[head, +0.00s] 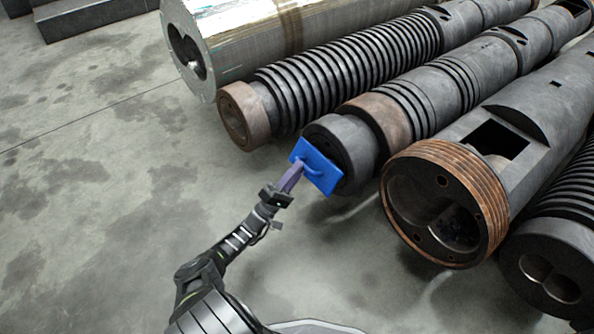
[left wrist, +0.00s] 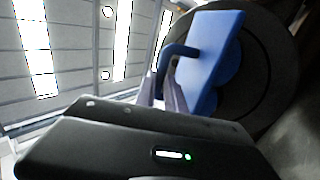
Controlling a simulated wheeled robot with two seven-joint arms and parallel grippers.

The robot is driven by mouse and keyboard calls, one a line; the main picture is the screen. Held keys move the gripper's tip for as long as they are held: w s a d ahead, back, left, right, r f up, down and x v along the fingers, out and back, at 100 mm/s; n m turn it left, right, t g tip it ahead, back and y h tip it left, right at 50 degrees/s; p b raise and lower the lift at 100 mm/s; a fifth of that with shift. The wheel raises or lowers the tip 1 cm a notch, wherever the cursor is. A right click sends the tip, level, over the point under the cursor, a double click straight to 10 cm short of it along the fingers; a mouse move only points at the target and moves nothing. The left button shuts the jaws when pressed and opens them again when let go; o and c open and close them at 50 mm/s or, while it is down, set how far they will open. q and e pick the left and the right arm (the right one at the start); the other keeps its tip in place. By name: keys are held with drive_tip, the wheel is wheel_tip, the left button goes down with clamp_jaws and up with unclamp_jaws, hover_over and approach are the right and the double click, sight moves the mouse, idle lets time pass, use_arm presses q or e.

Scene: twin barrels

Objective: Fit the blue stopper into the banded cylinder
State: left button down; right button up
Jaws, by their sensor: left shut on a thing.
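The blue stopper (head: 318,167) is a flat plate with a handle, in front of the dark end face of the banded cylinder (head: 378,120), which has a brown band behind its end. My left gripper (head: 291,178) is shut on the stopper's handle. In the left wrist view the stopper (left wrist: 213,55) is tilted, with rounded blue lobes showing behind its plate, beside the cylinder's dark round face (left wrist: 268,60). The plate hides most of the cylinder's opening, and I cannot tell whether the lobes touch it. My right gripper is not in view.
A ribbed cylinder with a brown end (head: 238,116) and a large silver cylinder (head: 200,82) lie to the left. A copper-threaded cylinder (head: 480,185) and another ribbed one (head: 525,262) lie to the right. The concrete floor (head: 90,210) at left is clear.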

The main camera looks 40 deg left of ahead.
use_arm(q)
drive_tip(key=shift+w+d+b, duration=0.25)
drive_tip(key=shift+w+b, duration=0.2)
drive_tip(key=shift+w, duration=0.55)
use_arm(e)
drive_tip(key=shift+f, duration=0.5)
use_arm(q)
drive_tip(key=c, duration=1.3)
unclamp_jaws()
drive_tip(key=shift+r, duration=0.1)
